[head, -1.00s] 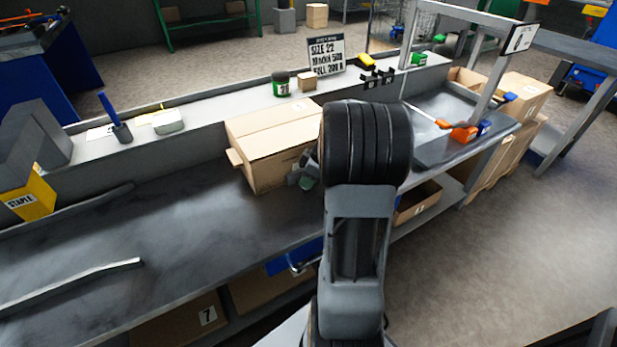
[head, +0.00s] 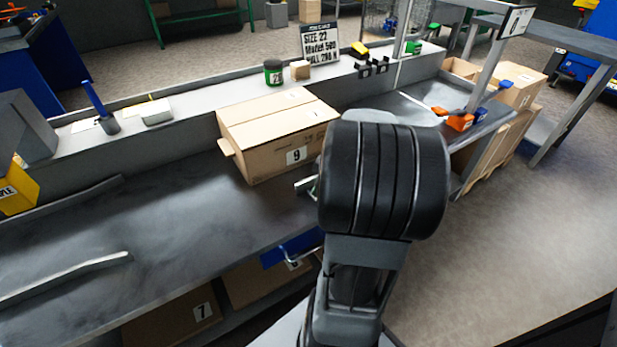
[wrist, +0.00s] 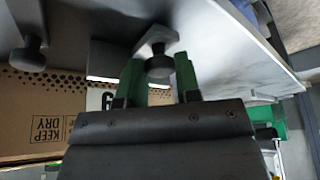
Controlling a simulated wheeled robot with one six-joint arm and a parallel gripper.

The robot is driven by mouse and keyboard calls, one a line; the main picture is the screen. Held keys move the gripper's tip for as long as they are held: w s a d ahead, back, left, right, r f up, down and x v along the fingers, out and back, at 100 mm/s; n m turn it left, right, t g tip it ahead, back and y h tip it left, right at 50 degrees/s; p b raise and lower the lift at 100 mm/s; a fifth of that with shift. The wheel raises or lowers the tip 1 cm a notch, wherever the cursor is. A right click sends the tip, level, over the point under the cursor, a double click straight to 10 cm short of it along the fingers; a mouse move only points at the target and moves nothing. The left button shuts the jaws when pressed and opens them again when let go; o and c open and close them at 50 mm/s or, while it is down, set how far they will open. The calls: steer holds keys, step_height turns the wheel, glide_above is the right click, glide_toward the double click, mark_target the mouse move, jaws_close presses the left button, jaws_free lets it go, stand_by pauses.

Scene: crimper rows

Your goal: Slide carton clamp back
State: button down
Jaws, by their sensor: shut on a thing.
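The cardboard carton (head: 262,158), marked 9, stands on the dark bench, and its printed side (wrist: 40,115) shows in the wrist view. My gripper (wrist: 158,80) has two green fingers, one on each side of a dark round knob of the clamp (wrist: 158,65); it is shut on this knob. The knob sits on a grey bracket. In the head view my arm hides most of the gripper and clamp; only a small grey and green bit shows at the arm's left edge, in front of the carton.
A second dark knob (wrist: 30,55) shows at the wrist view's upper left. A rear ledge (head: 215,95) holds a green tin (head: 273,73) and a small box (head: 300,70). Bent rails (head: 65,278) lie on the bench at left.

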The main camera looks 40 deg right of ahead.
steer(key=shift+s+a, duration=0.15)
steer(key=shift+s, duration=1)
steer(key=c, duration=1.1)
jaws_free()
steer(key=shift+s, duration=0.15)
steer(key=p+v, duration=0.4)
steer(key=v, duration=0.9)
steer(key=shift+r, duration=0.4)
steer(key=w+a+r+m+h+p, duration=0.2)
steer(key=a+r+m+p, duration=0.5)
steer(key=a+r+p, duration=1.5)
steer(key=w+a+p, duration=0.1)
steer(key=p, duration=0.3)
steer(key=shift+h, duration=0.3)
